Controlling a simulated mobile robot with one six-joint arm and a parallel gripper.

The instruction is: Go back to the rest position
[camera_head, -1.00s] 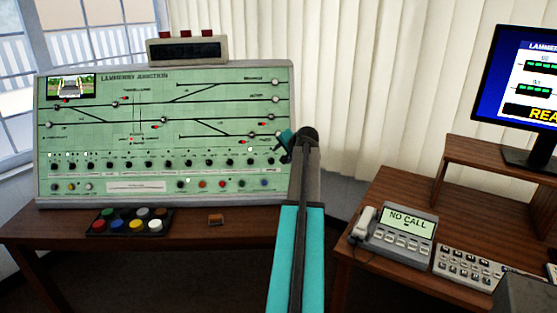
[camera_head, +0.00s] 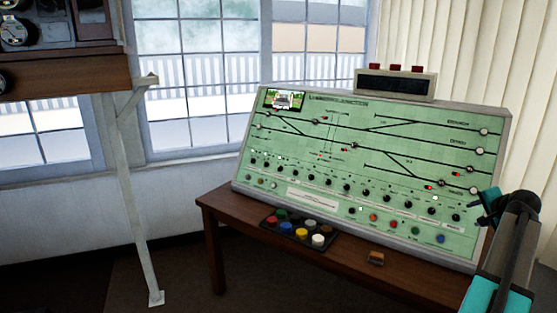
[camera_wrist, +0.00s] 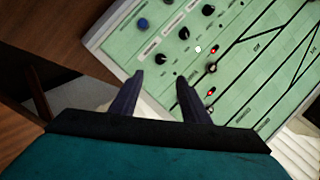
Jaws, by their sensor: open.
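My gripper (camera_wrist: 158,82) is open, with its two dark fingers apart and nothing between them in the wrist view. In that view it points at the right part of the green signal panel (camera_wrist: 205,95), with knobs and a blue button beyond the fingertips. Whether the fingers touch the panel cannot be told. In the head view my gripper (camera_head: 487,207) is at the lower right, in front of the panel's right edge. The green panel (camera_head: 340,135) stands tilted back on a brown table (camera_head: 225,215).
A black tray (camera_head: 270,228) with several coloured caps and a small orange-brown block (camera_head: 375,258) lie in front of the panel. A wooden shelf (camera_head: 60,78) on a white post (camera_head: 130,190) is at the left. Floor is free between post and table.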

